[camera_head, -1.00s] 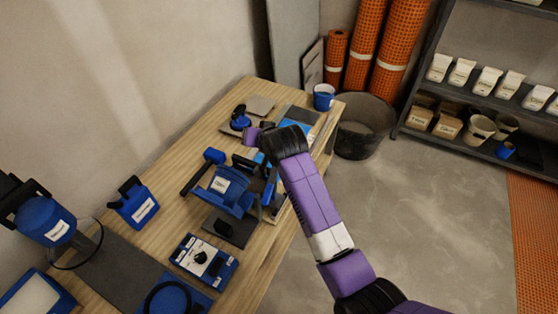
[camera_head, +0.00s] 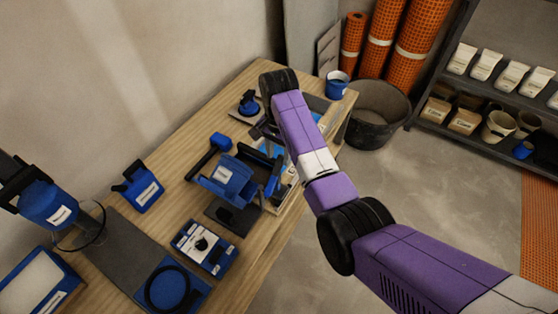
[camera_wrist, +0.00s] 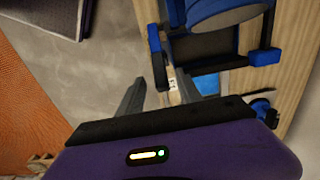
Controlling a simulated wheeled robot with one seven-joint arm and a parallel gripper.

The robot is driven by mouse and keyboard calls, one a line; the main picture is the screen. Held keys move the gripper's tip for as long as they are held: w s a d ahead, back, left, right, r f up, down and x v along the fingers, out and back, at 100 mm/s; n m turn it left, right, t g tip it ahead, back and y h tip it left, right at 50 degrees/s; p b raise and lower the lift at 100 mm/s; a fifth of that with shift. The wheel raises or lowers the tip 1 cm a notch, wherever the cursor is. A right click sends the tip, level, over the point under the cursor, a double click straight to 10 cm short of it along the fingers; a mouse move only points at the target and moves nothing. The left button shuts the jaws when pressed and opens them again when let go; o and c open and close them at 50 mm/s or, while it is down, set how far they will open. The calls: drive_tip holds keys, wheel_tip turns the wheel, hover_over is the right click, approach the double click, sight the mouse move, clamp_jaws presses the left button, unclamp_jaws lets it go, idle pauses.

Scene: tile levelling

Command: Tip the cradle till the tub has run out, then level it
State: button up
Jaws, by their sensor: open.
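The blue cradle (camera_head: 256,161) stands on the workbench in the head view, on a dark base plate. A blue tub with a white label (camera_head: 229,176) sits in it; I cannot tell its exact tilt or what it holds. A dark bar with a blue knob (camera_head: 221,142) sticks out at the cradle's back left. In the wrist view the rounded blue tub (camera_wrist: 222,14) and blue cradle parts (camera_wrist: 264,57) are at the upper right.
A dark tub (camera_head: 375,112) stands on the floor beyond the bench. Open floor lies to the right.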

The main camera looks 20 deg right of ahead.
sight(279, 162)
drive_tip(key=shift+f, duration=2.1)
drive_tip(key=shift+c, duration=0.4)
clamp_jaws()
